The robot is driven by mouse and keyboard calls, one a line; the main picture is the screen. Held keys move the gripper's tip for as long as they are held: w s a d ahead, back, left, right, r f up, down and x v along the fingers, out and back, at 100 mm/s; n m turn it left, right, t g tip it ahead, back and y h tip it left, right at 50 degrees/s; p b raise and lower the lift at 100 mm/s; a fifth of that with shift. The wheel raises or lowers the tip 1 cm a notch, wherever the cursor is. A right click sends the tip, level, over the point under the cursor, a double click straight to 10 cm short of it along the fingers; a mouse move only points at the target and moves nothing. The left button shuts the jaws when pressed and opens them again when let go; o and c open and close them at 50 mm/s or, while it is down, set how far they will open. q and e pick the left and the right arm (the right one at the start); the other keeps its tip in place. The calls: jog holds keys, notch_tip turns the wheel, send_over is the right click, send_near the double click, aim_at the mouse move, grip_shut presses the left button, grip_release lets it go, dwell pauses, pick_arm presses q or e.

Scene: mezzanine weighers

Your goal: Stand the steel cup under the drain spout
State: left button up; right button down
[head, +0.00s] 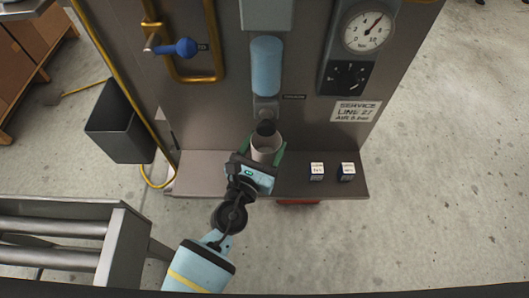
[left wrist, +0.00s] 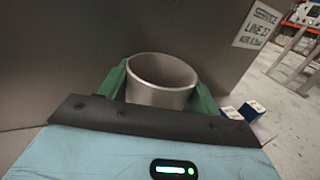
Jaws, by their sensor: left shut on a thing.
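The steel cup (head: 266,150) stands upright between the green fingers of my left gripper (head: 265,156), below the drain spout (head: 266,127). In the head view the dark spout end overlaps the far side of the cup's rim. I cannot tell whether the cup's base touches the ledge. In the left wrist view the cup (left wrist: 161,80) is upright and looks empty, with a green finger of the left gripper (left wrist: 160,88) on each side. My right gripper does not show.
The grey ledge (head: 215,180) runs along the panel's foot. Two small boxes (head: 317,171) (head: 347,171) stand on it to the right. A blue cylinder (head: 265,68) is above the spout. A dark bin (head: 120,122) and a yellow pipe are at left, a roller conveyor (head: 60,230) at lower left.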

aim_at(261, 161)
pick_arm(q)
jog(key=shift+f+b, duration=1.15)
jog(key=shift+f, duration=0.7)
jog(key=shift+r, duration=0.2)
jog(key=shift+f, duration=0.1)
jog(key=o, duration=0.9)
jog(key=shift+f, duration=0.1)
jog(key=shift+o, duration=1.1)
